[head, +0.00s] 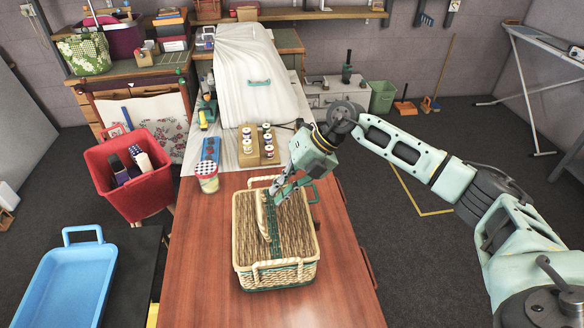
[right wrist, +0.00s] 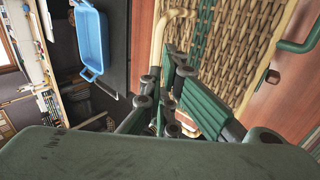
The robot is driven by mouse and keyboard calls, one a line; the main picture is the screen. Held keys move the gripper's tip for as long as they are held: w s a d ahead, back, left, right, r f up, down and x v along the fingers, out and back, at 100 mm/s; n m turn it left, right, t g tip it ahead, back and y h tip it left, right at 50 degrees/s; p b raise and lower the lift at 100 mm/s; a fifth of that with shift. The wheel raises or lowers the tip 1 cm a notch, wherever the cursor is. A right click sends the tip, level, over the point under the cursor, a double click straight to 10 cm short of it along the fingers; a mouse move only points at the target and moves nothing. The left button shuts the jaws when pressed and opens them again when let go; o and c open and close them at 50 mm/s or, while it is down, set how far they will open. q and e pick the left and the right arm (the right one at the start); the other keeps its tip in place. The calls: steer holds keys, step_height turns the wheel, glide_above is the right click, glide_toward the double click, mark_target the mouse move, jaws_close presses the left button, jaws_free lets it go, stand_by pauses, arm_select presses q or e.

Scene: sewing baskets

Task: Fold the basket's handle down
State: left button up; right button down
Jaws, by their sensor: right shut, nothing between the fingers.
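The wicker basket (head: 301,226) stands on the wooden table with its lid shut and a green band across it. Its pale woven handle (head: 263,217) runs over the lid, beside the green band; its exact tilt is hard to tell. My right gripper (head: 279,195) is shut and empty, low over the far part of the lid, close to the handle's far end. Whether it touches is unclear. In the right wrist view my dark green fingers (right wrist: 158,98) are together in front of the wicker lid (right wrist: 240,45), with a pale curved loop (right wrist: 165,25) alongside. My left gripper is not in view.
A red bin (head: 140,195) and blue tray (head: 65,285) are at left. The table's near end (head: 300,308) is clear.

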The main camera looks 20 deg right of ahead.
steer(key=shift+p+x, duration=0.7)
steer(key=shift+x, duration=1.65)
steer(key=shift+d+r, duration=0.1)
